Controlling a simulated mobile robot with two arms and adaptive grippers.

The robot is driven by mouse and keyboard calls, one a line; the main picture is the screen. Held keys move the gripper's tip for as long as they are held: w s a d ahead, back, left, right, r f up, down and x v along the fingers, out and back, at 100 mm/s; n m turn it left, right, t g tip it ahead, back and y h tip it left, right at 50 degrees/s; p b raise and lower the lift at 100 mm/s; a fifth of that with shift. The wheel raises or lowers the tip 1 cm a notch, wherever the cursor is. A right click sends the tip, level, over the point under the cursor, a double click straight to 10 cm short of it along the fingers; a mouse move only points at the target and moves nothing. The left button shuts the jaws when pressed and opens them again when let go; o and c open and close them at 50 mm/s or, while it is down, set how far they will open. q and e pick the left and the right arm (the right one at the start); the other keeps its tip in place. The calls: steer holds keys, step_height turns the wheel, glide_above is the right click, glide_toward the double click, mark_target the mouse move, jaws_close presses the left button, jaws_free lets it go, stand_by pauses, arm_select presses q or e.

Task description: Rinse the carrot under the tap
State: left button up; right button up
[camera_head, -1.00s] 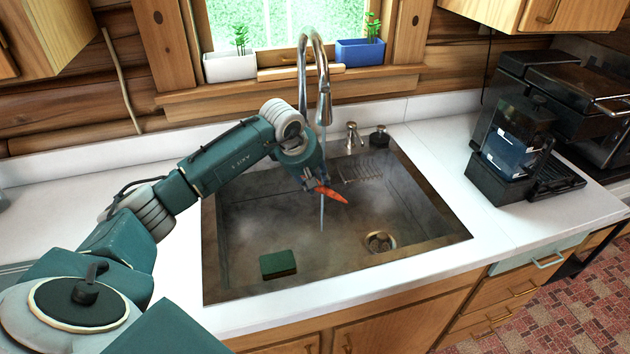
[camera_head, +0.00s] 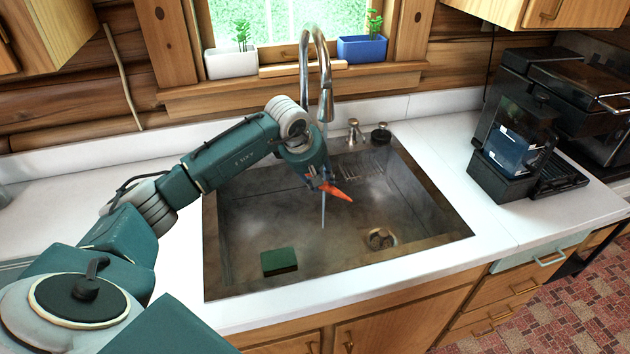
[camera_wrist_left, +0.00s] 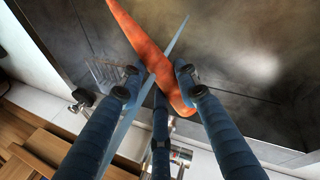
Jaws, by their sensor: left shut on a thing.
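The orange carrot (camera_head: 336,191) is held over the sink by my left gripper (camera_head: 320,181). The left wrist view shows the carrot (camera_wrist_left: 140,40) between the blue fingers of the gripper (camera_wrist_left: 158,88), which is shut on it. The chrome tap (camera_head: 326,92) arches over the sink (camera_head: 300,235). A thin stream of water (camera_head: 323,212) falls from it beside the carrot in the head view. Whether water touches the carrot I cannot tell. My right gripper is not in view.
A green sponge (camera_head: 279,262) lies in the sink at the front left. The drain (camera_head: 382,238) is at the right. A soap dispenser (camera_head: 354,132) stands behind the sink. A coffee machine (camera_head: 508,150) stands on the right counter. Planters (camera_head: 362,49) sit on the windowsill.

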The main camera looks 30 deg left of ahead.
arm_select(q)
steer(key=shift+a, duration=0.5)
steer(key=shift+d, duration=0.15)
steer(key=shift+d, duration=0.5)
steer(key=s+b, duration=0.2)
steer(key=s, duration=0.6)
stand_by(0.4)
steer(key=shift+a, duration=0.1)
stand_by(1.0)
